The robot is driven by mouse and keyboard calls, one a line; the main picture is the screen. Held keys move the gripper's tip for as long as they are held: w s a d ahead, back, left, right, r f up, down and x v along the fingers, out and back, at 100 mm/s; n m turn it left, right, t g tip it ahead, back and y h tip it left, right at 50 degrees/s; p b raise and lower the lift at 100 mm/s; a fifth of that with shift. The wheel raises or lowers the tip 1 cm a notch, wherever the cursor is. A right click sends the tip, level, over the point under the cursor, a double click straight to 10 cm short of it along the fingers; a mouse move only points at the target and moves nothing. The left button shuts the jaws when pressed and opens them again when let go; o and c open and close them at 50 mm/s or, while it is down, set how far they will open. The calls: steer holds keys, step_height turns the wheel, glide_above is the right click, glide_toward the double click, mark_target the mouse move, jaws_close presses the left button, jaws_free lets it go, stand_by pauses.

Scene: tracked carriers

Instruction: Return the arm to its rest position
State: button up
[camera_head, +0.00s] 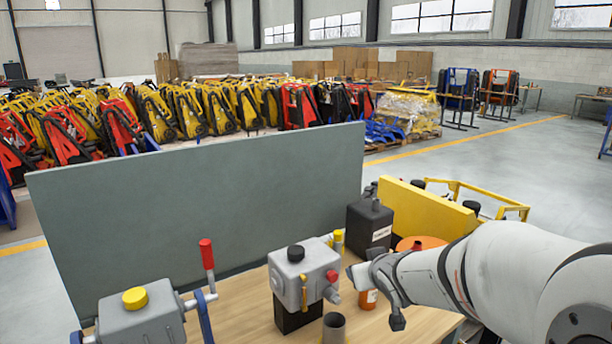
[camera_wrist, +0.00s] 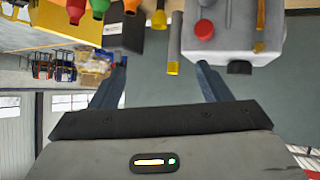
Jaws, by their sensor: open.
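My arm reaches in from the right in the head view, over a wooden bench (camera_head: 255,318). My gripper (camera_head: 376,294) is open, between the grey control box and the arm's white wrist. In the wrist view my gripper (camera_wrist: 160,68) shows two dark blue fingers spread apart, with nothing held between them. That view is upside down. A grey box with a red button (camera_wrist: 225,30) and a yellow-tipped part (camera_wrist: 173,58) lie beyond the fingers; I cannot tell how far.
On the bench stand a grey box with a black cap (camera_head: 304,272), another with a yellow cap (camera_head: 140,318), a black canister (camera_head: 369,226) and a dark cup (camera_head: 334,329). An orange bottle (camera_head: 368,299) is close to my gripper. A grey panel (camera_head: 200,205) stands behind.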

steer(key=s+d+f+m+g, duration=0.1)
steer(key=s+g, duration=0.7)
steer(key=s, duration=1.6)
steer(key=shift+s+f+m+h, duration=0.4)
steer(key=shift+f+m, duration=0.15)
steer(key=shift+m, duration=0.45)
steer(key=shift+w, duration=0.1)
